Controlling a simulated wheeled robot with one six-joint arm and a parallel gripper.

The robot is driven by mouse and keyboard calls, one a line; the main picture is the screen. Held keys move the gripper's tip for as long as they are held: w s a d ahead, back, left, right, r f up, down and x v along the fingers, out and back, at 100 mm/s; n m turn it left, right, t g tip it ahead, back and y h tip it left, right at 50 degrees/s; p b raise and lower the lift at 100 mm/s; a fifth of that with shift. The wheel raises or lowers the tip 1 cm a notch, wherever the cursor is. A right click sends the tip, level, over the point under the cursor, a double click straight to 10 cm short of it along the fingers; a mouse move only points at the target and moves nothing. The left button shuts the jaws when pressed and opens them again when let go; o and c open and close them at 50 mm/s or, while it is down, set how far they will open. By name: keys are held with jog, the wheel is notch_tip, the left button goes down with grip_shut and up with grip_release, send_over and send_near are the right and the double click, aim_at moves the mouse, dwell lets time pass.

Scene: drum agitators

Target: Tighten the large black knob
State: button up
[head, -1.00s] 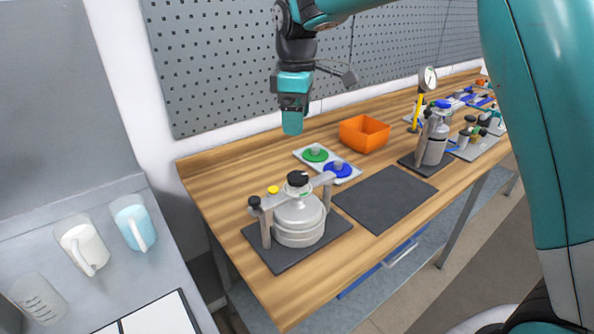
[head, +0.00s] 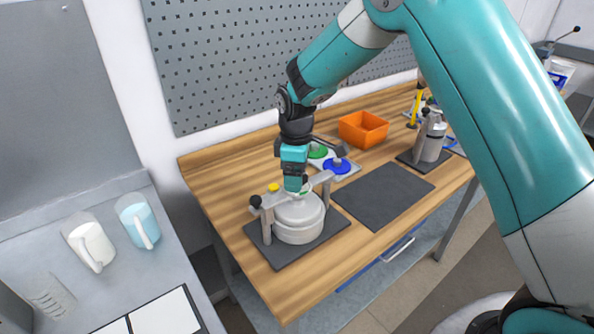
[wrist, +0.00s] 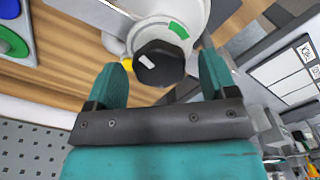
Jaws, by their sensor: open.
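The large black knob (wrist: 158,62) tops the grey clamped vessel (head: 298,222). In the wrist view it is a dark many-sided cap with a small white mark, lying between my two teal fingertips with a gap on each side. My gripper (wrist: 164,66) is open and empty. In the head view my gripper (head: 295,184) points down directly over the vessel and hides nearly all of the knob. I cannot tell exactly how far down the knob the fingertips reach. A clamp bar (head: 319,180) crosses the vessel's top, with a smaller black knob (head: 255,201) at its left end.
The vessel stands on a dark mat (head: 268,248) on the wooden bench. A yellow cap (head: 274,187), a green disc (head: 317,151), a blue disc (head: 337,166) and an orange bin (head: 363,130) are close by. An empty dark mat (head: 383,196) lies to the right.

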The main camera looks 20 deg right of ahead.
jog(key=shift+c, duration=0.4)
jog(key=c, duration=0.9)
jog(key=shift+o, duration=0.2)
jog(key=shift+m, duration=0.3)
jog(key=m, duration=0.3)
jog(key=shift+w+m+b, duration=0.1)
jog(key=shift+m+b, duration=0.2)
jog(key=m, duration=0.3)
jog(key=shift+r+m, duration=0.1)
jog(key=shift+m, duration=0.2)
jog(key=m, duration=0.6)
jog(key=shift+w+d+r+m+b, duration=0.1)
jog(key=shift+m+b, duration=0.2)
jog(key=shift+b, duration=0.05)
